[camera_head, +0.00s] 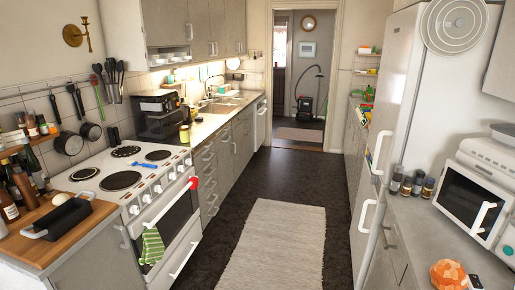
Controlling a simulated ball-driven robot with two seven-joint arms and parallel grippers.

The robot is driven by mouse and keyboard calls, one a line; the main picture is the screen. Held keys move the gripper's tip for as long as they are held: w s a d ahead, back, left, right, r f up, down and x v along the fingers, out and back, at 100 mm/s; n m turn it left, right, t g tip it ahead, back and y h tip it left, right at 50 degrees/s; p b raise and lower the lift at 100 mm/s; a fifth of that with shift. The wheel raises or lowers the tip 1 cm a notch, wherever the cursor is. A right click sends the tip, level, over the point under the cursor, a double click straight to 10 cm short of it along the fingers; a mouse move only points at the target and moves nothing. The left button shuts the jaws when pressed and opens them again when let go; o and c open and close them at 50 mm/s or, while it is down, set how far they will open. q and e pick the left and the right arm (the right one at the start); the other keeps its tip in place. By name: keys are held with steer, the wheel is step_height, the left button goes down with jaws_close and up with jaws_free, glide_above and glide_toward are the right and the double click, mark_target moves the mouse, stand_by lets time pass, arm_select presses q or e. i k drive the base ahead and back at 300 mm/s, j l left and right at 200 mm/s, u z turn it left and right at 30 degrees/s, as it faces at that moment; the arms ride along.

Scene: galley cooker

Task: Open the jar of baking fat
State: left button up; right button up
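A small jar with a yellowish body (185,134) stands upright on the left counter, just past the cooker and beside the dark microwave-like box. It may be the jar of baking fat, but it is too small to read a label or tell how its lid sits. Neither of my grippers shows in the head view.
The white cooker (136,206) has a blue item (146,166) on top and a green striped towel (152,246) on its front. A dark tray (64,216) sits on the wooden board. Dark-lidded jars (428,187) stand right. A pale rug (270,240) covers the open floor.

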mark_target(185, 136)
steer(key=i+z, duration=0.15)
steer(key=i, duration=1.95)
steer(key=i+u, duration=0.3)
steer(key=i, duration=0.2)
steer(key=i+l+u, duration=0.3)
steer(key=i, duration=0.15)
steer(key=i+l+u, duration=0.3)
steer(key=i, duration=0.15)
